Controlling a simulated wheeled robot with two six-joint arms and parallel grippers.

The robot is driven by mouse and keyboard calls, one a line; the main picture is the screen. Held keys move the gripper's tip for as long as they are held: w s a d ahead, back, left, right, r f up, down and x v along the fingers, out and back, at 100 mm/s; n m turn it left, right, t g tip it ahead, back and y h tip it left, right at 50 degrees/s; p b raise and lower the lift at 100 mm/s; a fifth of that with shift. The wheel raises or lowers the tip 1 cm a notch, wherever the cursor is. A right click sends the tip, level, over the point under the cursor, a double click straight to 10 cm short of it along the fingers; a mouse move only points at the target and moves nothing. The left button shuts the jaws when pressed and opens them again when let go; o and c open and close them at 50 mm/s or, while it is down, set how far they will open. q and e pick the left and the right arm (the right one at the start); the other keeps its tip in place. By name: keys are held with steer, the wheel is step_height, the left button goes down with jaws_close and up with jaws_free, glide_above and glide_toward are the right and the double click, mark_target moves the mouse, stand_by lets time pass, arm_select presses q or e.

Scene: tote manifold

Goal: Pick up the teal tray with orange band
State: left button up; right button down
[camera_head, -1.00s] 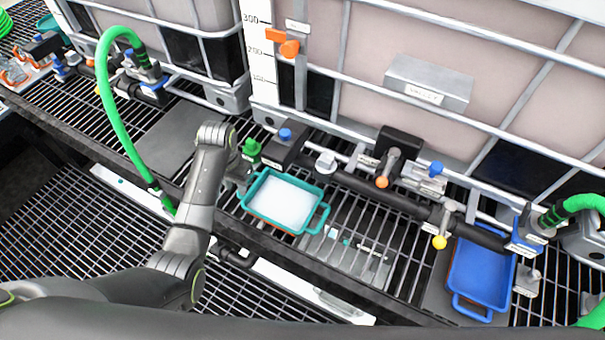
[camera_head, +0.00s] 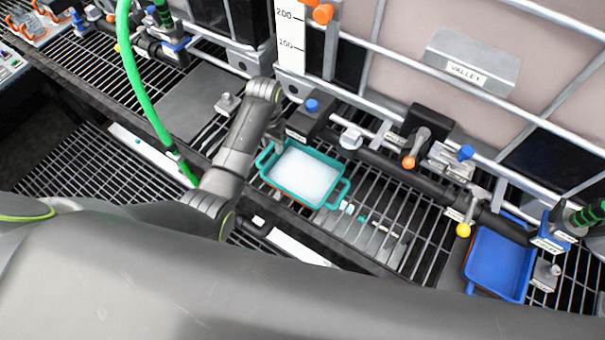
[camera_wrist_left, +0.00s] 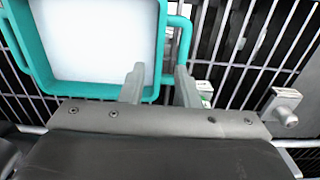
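The teal tray (camera_head: 336,193) with white contents sits on the grated shelf in the head view, with a little orange along its lower edge. It also shows at the upper left of the left wrist view (camera_wrist_left: 104,92), where one looped handle is on its right side. My left gripper (camera_wrist_left: 159,78) has its two fingers apart beside that handle. One finger overlaps the tray's inside in the picture and the other lies outside its wall. I cannot tell whether they touch it. In the head view my left arm hides these fingertips. My right gripper is not in view.
A black pipe (camera_head: 385,168) with valves runs just behind the tray. A blue tray (camera_head: 497,262) lies on the grating at the right. A green hose (camera_head: 137,80) hangs left of my arm. Open grating lies right of the teal tray.

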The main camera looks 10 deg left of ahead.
mark_target(276, 156)
arm_select(q)
steer(key=shift+w+d+f+p, duration=0.1)
steer(key=shift+f+p, duration=0.05)
steer(key=shift+f, duration=1.6)
steer(key=shift+d+f+p, duration=0.1)
steer(key=shift+f+p, duration=0.05)
steer(key=shift+f, duration=1.55)
steer(key=shift+c, duration=0.4)
jaws_close()
